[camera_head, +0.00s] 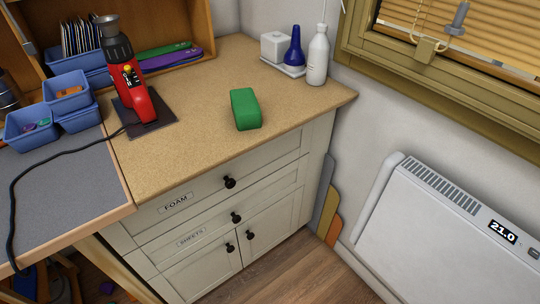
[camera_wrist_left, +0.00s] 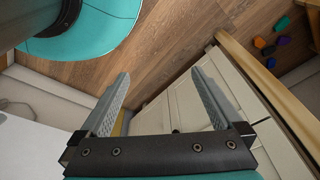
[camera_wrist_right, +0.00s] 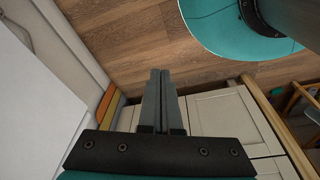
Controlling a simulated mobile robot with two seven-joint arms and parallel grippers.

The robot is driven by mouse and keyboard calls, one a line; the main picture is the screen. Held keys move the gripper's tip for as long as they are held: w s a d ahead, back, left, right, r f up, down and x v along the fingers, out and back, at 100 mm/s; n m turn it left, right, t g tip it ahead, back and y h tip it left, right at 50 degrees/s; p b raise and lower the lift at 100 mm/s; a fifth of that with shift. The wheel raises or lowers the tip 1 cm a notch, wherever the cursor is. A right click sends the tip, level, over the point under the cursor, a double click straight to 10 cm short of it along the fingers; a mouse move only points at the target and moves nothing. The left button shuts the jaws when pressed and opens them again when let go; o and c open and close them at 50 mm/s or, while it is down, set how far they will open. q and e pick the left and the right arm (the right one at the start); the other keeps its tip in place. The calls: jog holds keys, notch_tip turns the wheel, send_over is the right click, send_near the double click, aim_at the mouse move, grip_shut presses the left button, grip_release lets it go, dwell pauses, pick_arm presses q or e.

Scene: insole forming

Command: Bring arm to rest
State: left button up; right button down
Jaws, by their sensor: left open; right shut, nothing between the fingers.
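My left gripper (camera_wrist_left: 160,98) shows in the left wrist view with its two fingers spread wide and nothing between them. My right gripper (camera_wrist_right: 160,75) shows in the right wrist view with its fingers together and nothing held. Both hang over the wooden floor in front of the white cabinet (camera_head: 230,215), which also shows in the left wrist view (camera_wrist_left: 185,105) and right wrist view (camera_wrist_right: 222,112). Neither gripper shows in the head view. My teal base shows in both wrist views.
A green block (camera_head: 245,109) lies on the worktop (camera_head: 210,150). A red heat tool (camera_head: 135,90) stands at the left on a dark pad. A heater (camera_head: 440,230) is on the right wall.

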pick_arm(q)
jog(key=s+a+r+g+p, duration=0.15)
jog(key=s+r+p, duration=0.25)
jog(key=s+p, duration=0.8)
pick_arm(e)
jog(key=s+d+r+g+b, duration=0.15)
jog(key=s+r, duration=0.25)
jog(key=s, duration=0.9)
pick_arm(q)
jog(key=f+b, duration=0.3)
jog(key=a+f+b, duration=0.1)
jog(key=shift+s+f, duration=0.25)
jog(key=shift+s, duration=0.1)
pick_arm(e)
jog(key=f, duration=0.2)
jog(key=d+f, duration=0.1)
jog(key=f, duration=0.1)
jog(key=shift+w+f, duration=0.15)
jog(key=shift+f, duration=0.1)
